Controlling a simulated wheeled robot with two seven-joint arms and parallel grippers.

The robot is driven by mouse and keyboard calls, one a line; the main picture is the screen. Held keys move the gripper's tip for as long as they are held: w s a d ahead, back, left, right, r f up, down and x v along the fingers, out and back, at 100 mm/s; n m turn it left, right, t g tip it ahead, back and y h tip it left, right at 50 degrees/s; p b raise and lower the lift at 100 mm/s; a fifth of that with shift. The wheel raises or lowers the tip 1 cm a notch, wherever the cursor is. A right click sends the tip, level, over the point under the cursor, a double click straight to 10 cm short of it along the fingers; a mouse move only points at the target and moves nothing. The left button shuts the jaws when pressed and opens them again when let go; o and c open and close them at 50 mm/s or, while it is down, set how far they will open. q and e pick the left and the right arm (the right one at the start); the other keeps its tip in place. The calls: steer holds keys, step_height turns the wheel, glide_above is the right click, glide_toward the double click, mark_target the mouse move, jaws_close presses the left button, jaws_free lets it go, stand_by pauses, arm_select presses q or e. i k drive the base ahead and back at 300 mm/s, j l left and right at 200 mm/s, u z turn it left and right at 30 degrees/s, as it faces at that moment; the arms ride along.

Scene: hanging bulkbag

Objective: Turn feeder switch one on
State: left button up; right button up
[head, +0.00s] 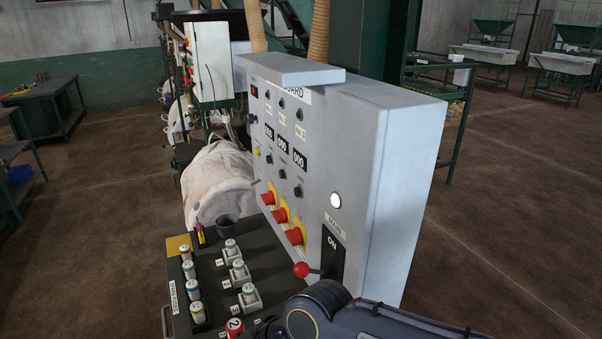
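A grey control cabinet (385,150) stands in the middle, its front face seen at a steep angle. On that face are small dark knobs (282,104) in an upper row, three displays reading 000 (282,148), and more dark knobs (283,171) below them. The labels are too small to read, so I cannot tell which knob is feeder switch one. Part of my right arm comes in from the bottom right, in front of the cabinet's lower corner. Neither of my grippers shows in the head view.
A black tray (215,285) with several small containers sits in front. A white bulk bag (218,180) is behind.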

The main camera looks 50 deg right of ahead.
mark_target(268, 198)
steer(key=z, duration=1.85)
steer(key=i+j+z, duration=0.15)
steer(key=j, duration=1.2)
steer(key=j+z, duration=0.2)
steer(key=j, duration=1.2)
steer(key=i+j+z, duration=0.1)
steer(key=i+j, duration=0.55)
